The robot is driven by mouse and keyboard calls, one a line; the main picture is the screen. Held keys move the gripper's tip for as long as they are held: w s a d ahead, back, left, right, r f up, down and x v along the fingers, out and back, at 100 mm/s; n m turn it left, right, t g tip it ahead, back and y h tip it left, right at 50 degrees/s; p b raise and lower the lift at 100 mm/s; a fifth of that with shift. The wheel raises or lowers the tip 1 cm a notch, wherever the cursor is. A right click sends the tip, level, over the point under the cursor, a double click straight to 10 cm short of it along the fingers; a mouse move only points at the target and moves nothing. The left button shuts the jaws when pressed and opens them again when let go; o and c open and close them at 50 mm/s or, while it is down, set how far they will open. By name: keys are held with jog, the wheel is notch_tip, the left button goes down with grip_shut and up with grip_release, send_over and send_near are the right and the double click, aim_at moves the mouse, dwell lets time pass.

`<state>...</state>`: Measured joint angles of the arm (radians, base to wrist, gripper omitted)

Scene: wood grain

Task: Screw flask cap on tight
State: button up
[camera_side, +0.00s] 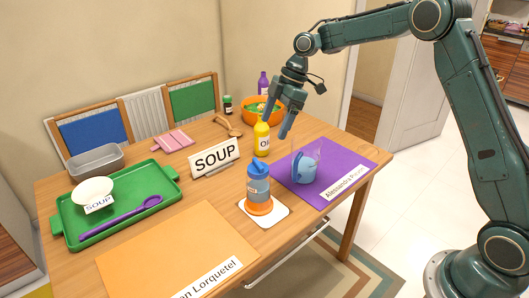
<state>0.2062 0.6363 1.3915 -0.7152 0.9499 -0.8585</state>
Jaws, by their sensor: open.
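A blue flask (259,190) with an orange base stands upright on a white square coaster (280,213) near the front of the table. A blue cap-like top (258,167) sits on it; how tightly it is seated cannot be told. My gripper (275,126) is open and empty, pointing down above and behind the flask. Its fingers appear near the yellow bottle (261,141) in the picture, and whether they touch it cannot be told. A rounded blue item (304,168) shows at a clear glass on the purple placemat (345,155).
A green tray (75,238) holding a white bowl (92,188) and a purple spoon (120,214) lies left. A SOUP sign (215,158) stands mid-table. An orange bowl (275,113) sits behind. An orange placemat (165,250) lies at the front.

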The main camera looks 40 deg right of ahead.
aim_at(258, 162)
jog(key=x, duration=1.3)
jog(key=shift+f, duration=0.3)
jog(key=c, duration=1.2)
jog(key=shift+m+t+h, duration=0.25)
jog(key=shift+m+t, duration=0.2)
jog(key=shift+m, duration=0.8)
jog(key=shift+m+t+h, duration=0.25)
jog(key=shift+m+t, duration=0.2)
jog(key=shift+m, duration=0.8)
jog(key=shift+r, duration=0.1)
jog(key=shift+m+t+h, duration=0.3)
jog(key=shift+m+h, duration=0.1)
jog(key=shift+m, duration=1)
jog(key=shift+m+h, duration=0.5)
jog(key=shift+m, duration=0.8)
